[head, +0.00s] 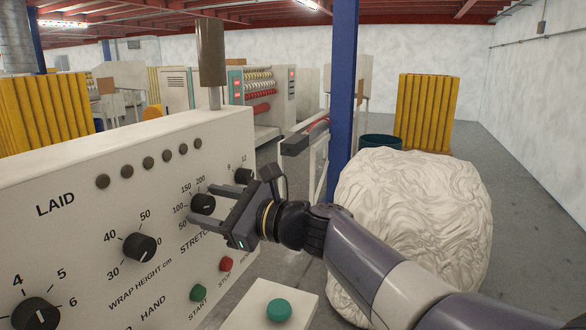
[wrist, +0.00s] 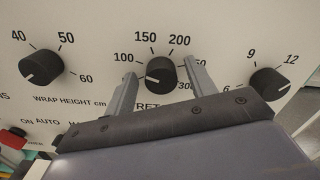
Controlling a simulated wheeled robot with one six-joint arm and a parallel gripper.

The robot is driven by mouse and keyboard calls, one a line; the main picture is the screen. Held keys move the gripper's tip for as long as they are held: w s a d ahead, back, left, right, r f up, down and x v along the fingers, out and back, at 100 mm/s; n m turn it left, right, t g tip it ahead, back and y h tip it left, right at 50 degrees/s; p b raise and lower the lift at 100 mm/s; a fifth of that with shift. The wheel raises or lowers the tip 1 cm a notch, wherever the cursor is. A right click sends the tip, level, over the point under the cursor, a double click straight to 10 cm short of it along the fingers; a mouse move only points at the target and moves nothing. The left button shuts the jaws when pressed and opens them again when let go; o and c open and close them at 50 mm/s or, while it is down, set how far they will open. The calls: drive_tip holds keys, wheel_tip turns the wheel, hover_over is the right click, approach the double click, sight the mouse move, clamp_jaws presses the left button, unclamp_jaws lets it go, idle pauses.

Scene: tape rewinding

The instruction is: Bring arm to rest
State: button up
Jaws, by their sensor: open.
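My gripper (head: 213,205) is open in front of the machine's control panel (head: 75,230). Its two fingers stand on either side of the black stretch knob (head: 203,204). The wrist view shows this knob (wrist: 161,74) between the open fingers (wrist: 158,88); I cannot tell whether they touch it. My arm (head: 375,270) reaches in from the lower right. The wrap height knob (head: 139,247) is to the left of the gripper, and another black knob (head: 244,176) is to the upper right.
A red button (head: 226,264) and a green button (head: 198,292) sit below the gripper. A teal button (head: 279,310) is on a pale box in front. A large wrapped white bundle (head: 415,220) stands behind my arm. A blue post (head: 343,90) rises behind the panel.

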drive_tip(key=m+p, duration=0.3)
drive_tip(key=shift+r, duration=0.25)
drive_tip(key=b+v, duration=0.1)
drive_tip(key=v, duration=0.9)
drive_tip(key=shift+d+f, duration=0.2)
drive_tip(key=shift+f, duration=0.1)
drive_tip(key=shift+s, duration=0.1)
